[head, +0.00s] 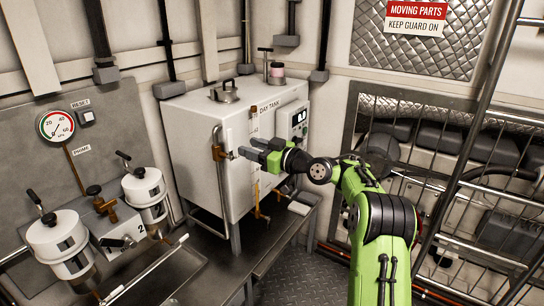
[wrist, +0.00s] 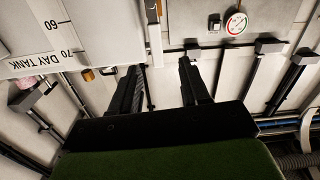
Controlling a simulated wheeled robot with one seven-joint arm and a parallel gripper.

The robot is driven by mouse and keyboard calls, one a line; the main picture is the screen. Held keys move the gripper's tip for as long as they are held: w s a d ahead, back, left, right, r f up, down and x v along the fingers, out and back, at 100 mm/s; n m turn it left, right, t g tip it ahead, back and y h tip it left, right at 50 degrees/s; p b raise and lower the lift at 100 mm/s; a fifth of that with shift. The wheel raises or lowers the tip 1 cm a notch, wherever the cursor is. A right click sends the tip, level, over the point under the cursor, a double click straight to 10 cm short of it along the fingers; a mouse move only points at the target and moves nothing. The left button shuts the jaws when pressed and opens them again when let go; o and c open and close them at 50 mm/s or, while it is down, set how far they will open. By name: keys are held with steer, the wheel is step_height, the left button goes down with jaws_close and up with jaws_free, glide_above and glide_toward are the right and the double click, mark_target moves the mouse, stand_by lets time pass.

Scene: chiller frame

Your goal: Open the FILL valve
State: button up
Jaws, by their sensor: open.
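A brass valve (head: 218,152) sits on the pale pipe at the left front edge of the white day tank (head: 205,118). No FILL label is legible, so I cannot confirm that it is the FILL valve. My gripper (head: 250,148) is in front of the tank, fingers pointing left towards this valve. In the wrist view, my gripper (wrist: 162,66) is open, with its two dark fingers apart. A pale upright bar (wrist: 155,45) appears between and beyond the fingers; contact cannot be told. My gripper hides part of the tank front.
A brass fitting (head: 262,212) hangs below the tank. Two white canisters (head: 57,240) and a pressure gauge (head: 56,125) are at left. A wire guard (head: 455,150) and a slanted rail (head: 470,150) stand at right. Floor shows between tank stand and guard.

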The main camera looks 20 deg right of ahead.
steer(key=v, duration=0.8)
steer(key=s+a+m+g+h, duration=0.2)
steer(key=s+a+g+h, duration=0.3)
steer(key=s+a, duration=0.75)
steer(key=s+d+f+m+g+h+p, duration=0.1)
steer(key=s+f+m+g+h, duration=0.2)
steer(key=s, duration=1)
steer(key=s+d+f+m+g+h, duration=0.1)
steer(key=s+d+f+m+h, duration=0.2)
steer(key=s, duration=1)
step_height(320, 180, up, 13)
steer(key=a+p, duration=0.1)
steer(key=p, duration=1.3)
